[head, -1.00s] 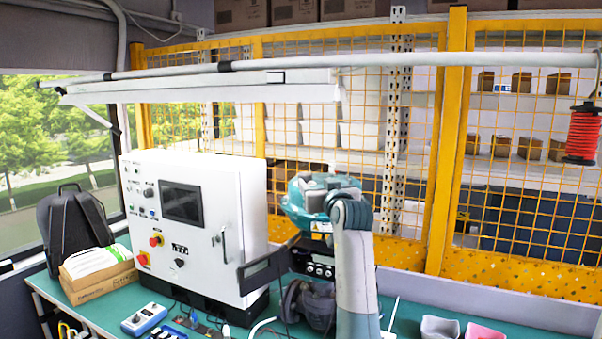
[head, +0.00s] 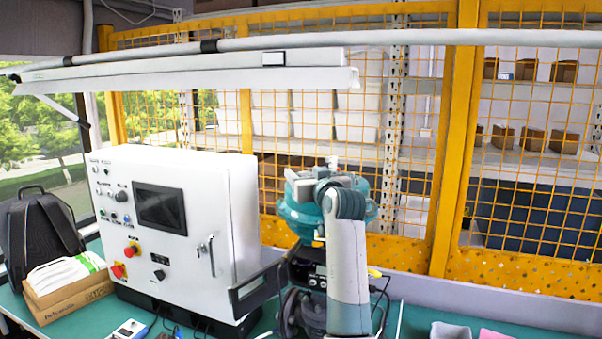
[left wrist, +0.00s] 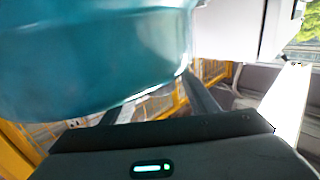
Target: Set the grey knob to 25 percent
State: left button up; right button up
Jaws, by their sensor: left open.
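I cannot make out the grey knob for certain in either view. A round teal housing (head: 299,218) stands on the bench beside the white control cabinet, with light grey parts (head: 308,178) on top. My left forearm rises in front of it and hides part of it. My left gripper (left wrist: 158,104) is open in the left wrist view. The teal housing (left wrist: 90,55) fills the upper left of that view, very close to the fingers, and hides part of them. I cannot tell whether they touch it. My right gripper is not in view.
The white cabinet (head: 222,215) has a screen, buttons and dark knobs on its front. A dark backpack (head: 40,240) and a carton (head: 70,300) stand left of it. A yellow mesh fence (head: 465,150) closes the back. Grey (head: 445,331) and pink (head: 495,334) bins sit front right.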

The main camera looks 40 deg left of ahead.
pick_arm(q)
jog(key=shift+d, duration=0.1)
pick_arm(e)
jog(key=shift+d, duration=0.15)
pick_arm(q)
jog(key=shift+r, duration=0.1)
jog(key=c, duration=1.1)
jog(key=shift+o, duration=0.2)
jog(key=shift+s, duration=0.1)
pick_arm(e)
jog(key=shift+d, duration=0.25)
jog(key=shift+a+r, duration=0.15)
